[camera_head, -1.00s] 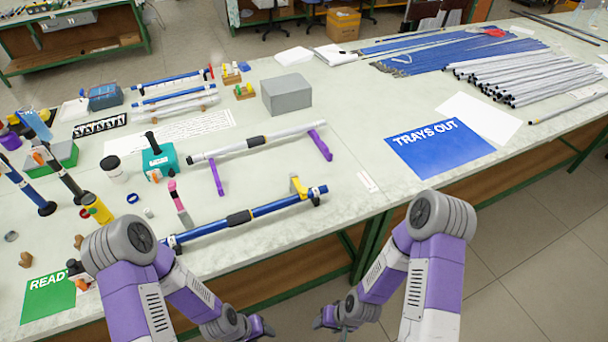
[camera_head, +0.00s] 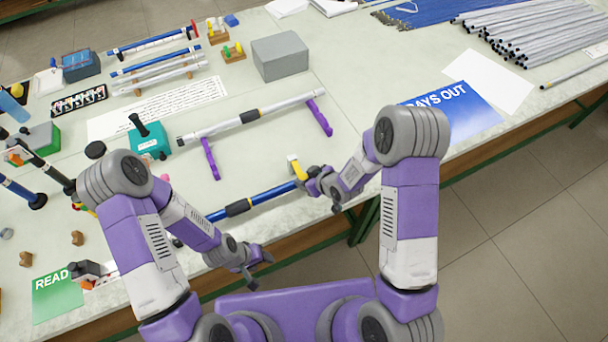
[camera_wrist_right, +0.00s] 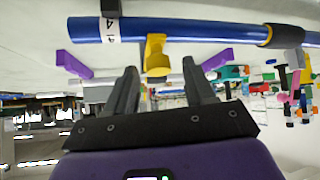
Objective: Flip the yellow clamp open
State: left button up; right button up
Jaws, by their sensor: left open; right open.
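The yellow clamp (camera_head: 294,166) sits at the right end of a blue rod (camera_head: 268,194) near the table's front edge. In the right wrist view the clamp (camera_wrist_right: 156,56) is against the blue rod (camera_wrist_right: 190,31), ahead of the gap between my fingers. I cannot tell whether it is flipped open or closed. My right gripper (camera_head: 322,190) is open and empty, just right of the clamp; its two fingers (camera_wrist_right: 160,88) show apart in the wrist view. My left gripper (camera_head: 257,270) is open and empty, off the front edge, and its arm hides the rod's left part.
A white rod (camera_head: 222,124) lies on purple supports (camera_head: 320,118) behind. A teal box (camera_head: 150,141) and a grey block (camera_head: 281,56) stand further back. A blue "TRAYS OUT" sheet (camera_head: 466,112) lies at right. The table between block and sheet is mostly clear.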

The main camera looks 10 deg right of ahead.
aim_at(298, 169)
jog(key=shift+x, duration=1.05)
grip_shut()
